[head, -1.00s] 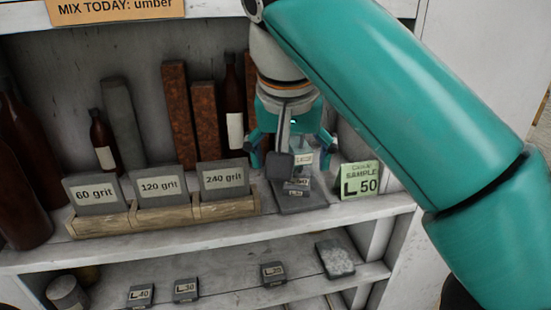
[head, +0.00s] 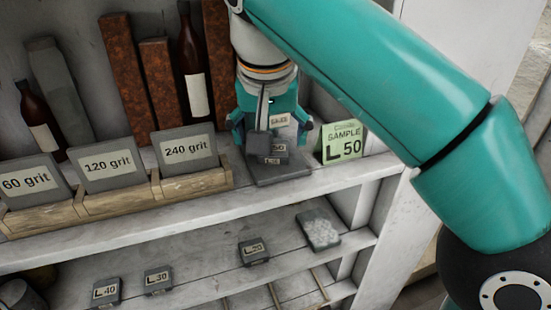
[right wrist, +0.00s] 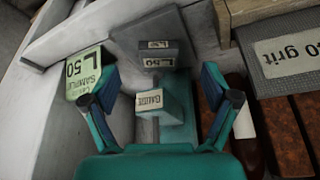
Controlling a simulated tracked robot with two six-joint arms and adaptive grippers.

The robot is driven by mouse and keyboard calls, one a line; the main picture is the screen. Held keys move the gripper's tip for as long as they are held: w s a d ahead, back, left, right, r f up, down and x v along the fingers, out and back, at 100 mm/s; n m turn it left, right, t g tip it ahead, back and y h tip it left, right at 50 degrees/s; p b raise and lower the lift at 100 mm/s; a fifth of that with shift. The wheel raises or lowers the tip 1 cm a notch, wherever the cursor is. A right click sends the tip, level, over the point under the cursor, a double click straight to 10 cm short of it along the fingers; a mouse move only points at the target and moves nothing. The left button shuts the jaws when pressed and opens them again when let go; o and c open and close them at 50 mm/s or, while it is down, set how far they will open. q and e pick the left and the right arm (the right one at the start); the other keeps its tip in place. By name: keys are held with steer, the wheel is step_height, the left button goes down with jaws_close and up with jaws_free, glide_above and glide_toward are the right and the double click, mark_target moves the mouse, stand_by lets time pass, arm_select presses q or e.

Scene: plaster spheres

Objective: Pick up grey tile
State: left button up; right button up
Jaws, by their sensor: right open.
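My right gripper (head: 271,130) is open over the upper shelf, near its right end. In the right wrist view my gripper (right wrist: 163,102) has its fingers spread either side of a block labelled GAUGE (right wrist: 152,100). Just beyond the fingertips is a small grey tile labelled L 50 (right wrist: 160,62), with another small labelled piece behind it, on a grey plate (right wrist: 118,32). In the head view this grey plate (head: 290,172) lies below the gripper, and a dark grey part partly hides the labels there. I see no contact between fingers and tile. My left gripper is not in view.
A green sample card marked L 50 (head: 342,142) stands close right of the gripper. A wooden rack (head: 120,190) with grit cards stands to its left, bottles and rusty bars behind. Small labelled tiles (head: 254,252) and a speckled grey slab (head: 319,230) lie on the lower shelf.

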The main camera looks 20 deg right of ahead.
mark_target(273, 156)
steer(key=shift+b+x, duration=0.35)
steer(key=shift+x, duration=2.55)
steer(key=shift+d, duration=0.1)
steer(key=shift+c, duration=0.3)
steer(key=c, duration=1.3)
steer(key=shift+r, duration=0.15)
